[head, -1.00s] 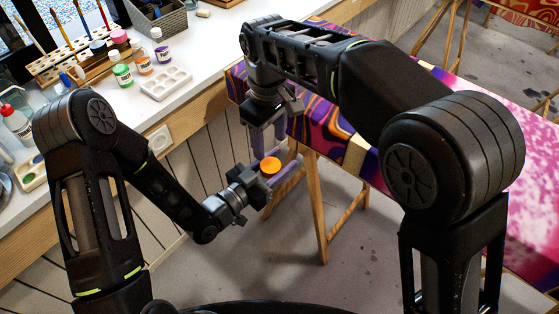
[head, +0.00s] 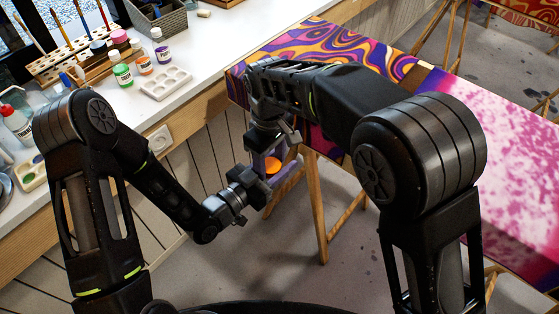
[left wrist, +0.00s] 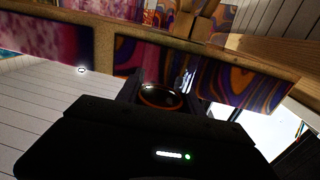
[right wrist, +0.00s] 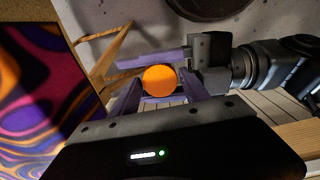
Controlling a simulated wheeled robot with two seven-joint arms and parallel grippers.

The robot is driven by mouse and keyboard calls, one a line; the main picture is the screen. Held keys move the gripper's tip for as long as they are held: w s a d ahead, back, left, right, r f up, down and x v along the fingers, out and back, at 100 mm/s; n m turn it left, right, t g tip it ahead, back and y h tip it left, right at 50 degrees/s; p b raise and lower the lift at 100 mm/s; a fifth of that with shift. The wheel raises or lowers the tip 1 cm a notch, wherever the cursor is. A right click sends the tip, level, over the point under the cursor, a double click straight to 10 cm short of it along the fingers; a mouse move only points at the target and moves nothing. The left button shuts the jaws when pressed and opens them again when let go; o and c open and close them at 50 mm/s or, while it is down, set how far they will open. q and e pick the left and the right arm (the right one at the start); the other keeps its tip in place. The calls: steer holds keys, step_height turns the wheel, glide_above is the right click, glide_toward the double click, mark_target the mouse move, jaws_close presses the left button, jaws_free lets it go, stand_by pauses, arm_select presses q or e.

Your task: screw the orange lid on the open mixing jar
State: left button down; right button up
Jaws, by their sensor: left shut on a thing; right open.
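The round orange lid (head: 272,166) shows between the two grippers in the head view. In the right wrist view the lid (right wrist: 160,80) is face-on, between the fingers of my open right gripper (right wrist: 160,92); I cannot tell whether they touch it. Most of the jar is hidden, and how well the lid is seated cannot be told.
A white counter (head: 215,62) with paint bottles and a palette (head: 166,84) is at the left. A table with patterned cloth (head: 440,105) on wooden trestle legs (head: 316,215) stands behind and right of the grippers. Both grippers are over open floor.

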jaws_close()
steer(key=shift+m, duration=1.1)
steer(key=shift+o, duration=1.4)
jaws_free()
steer(key=shift+r, duration=0.1)
steer(key=shift+r, duration=2.2)
steer(key=shift+o, duration=0.5)
steer(key=o, duration=0.4)
steer(key=shift+o, duration=0.2)
steer(key=shift+r, duration=0.1)
